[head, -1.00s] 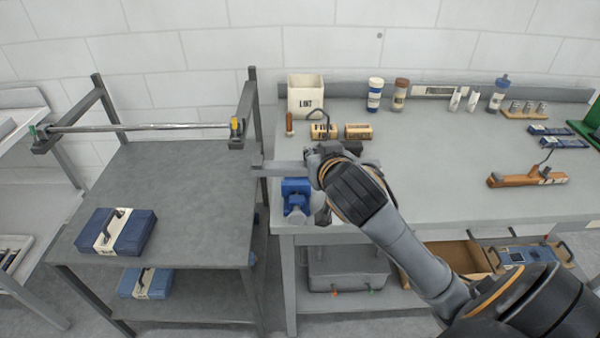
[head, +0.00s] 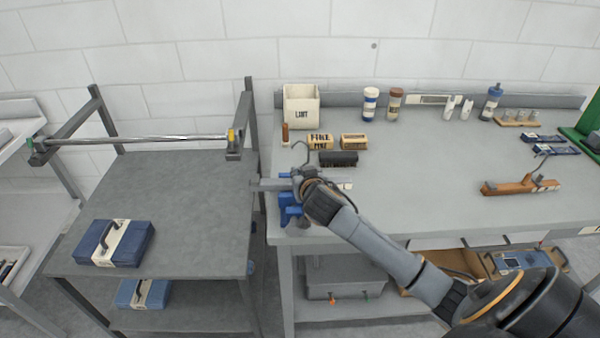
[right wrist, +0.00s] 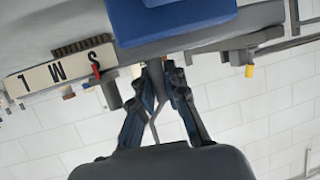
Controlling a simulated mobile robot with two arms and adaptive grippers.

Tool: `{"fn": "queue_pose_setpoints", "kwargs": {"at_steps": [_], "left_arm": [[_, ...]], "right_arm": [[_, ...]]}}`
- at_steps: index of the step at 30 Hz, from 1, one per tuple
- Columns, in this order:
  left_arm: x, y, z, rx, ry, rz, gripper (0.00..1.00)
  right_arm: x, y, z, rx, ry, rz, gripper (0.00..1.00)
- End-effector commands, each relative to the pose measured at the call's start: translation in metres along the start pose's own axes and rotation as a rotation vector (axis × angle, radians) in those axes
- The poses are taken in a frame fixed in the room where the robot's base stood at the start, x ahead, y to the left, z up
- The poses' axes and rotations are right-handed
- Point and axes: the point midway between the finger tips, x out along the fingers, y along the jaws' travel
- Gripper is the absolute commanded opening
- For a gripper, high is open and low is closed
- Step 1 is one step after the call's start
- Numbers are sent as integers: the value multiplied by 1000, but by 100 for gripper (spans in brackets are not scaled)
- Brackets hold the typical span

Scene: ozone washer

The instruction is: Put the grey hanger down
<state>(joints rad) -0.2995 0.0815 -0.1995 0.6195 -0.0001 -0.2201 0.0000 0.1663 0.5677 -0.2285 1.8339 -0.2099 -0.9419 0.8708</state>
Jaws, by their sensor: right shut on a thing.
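The grey hanger is in my right gripper (head: 302,180), which is shut on it. In the head view its grey bar (head: 267,184) sticks out to the left of the gripper, and its thin hook rises above. The hanger is near the bench's front left edge, above the blue vise (head: 288,208). In the right wrist view the fingers (right wrist: 160,88) close around the grey hook and the middle of the hanger (right wrist: 155,72). The rest of the hanger is partly hidden by my gripper. My left gripper is not in view.
A metal rail (head: 140,138) spans the grey cart (head: 190,205) on the left; a blue case (head: 115,243) lies there. The bench (head: 420,190) carries a LINT box (head: 301,106), a black brush (head: 338,159) and a brown hanger (head: 520,187). The bench middle is clear.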

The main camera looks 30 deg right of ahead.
Motion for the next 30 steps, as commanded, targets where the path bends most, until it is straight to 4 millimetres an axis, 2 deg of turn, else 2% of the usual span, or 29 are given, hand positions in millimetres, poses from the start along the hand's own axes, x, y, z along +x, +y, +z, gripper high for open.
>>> {"fn": "queue_pose_setpoints", "kwargs": {"at_steps": [23, 24, 26, 27, 30], "left_arm": [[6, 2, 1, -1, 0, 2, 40], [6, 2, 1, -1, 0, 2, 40], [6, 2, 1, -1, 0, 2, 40], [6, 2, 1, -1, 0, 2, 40], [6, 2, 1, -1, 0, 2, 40]], "right_arm": [[5, 0, 12, 1, 1, -1, 0], [5, 0, 13, 0, -1, -1, 19], [5, 0, 14, 0, -1, -1, 32], [5, -1, 14, 0, -1, -1, 36], [5, -1, 14, 0, -1, -1, 36]]}}
